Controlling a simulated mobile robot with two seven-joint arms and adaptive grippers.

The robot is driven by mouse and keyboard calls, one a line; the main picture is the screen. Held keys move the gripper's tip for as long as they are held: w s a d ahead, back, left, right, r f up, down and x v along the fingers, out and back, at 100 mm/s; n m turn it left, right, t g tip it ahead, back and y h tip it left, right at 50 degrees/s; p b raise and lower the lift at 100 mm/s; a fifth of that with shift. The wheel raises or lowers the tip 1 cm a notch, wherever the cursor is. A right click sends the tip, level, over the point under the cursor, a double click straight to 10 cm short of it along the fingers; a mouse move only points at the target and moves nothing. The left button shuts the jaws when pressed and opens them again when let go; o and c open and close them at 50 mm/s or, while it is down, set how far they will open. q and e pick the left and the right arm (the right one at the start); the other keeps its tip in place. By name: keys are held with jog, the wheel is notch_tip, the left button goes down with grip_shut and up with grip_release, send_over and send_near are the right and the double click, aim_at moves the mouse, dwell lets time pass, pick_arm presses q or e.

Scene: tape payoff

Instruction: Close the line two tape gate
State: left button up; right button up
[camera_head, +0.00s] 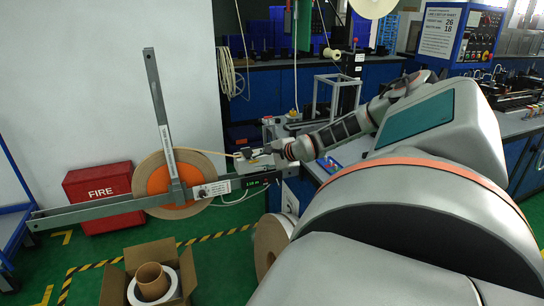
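A tape reel with an orange hub (158,181) hangs on the payoff at the left. A long grey bar (157,95) stands up, slightly tilted, and crosses the front of the reel. A second grey bar (95,208) runs nearly level below the hub, out to the left. I cannot tell for sure which bar is the gate. My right arm reaches in from the right. Its gripper (243,160) is small at the payoff's right end, just right of the reel; its fingers blend with the fittings there, so contact and opening are unclear. My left gripper is not in view.
A red fire box (100,190) stands behind the level bar. An open cardboard box (116,287) with rolls sits on the green floor below. Another tape roll (270,240) is beside my arm. Blue benches and a control panel (480,35) are at the back right.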

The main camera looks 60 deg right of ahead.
jog(key=a+v, duration=0.1)
jog(key=v, duration=0.6)
jog(key=shift+s+r, duration=0.2)
jog(key=shift+a, duration=0.1)
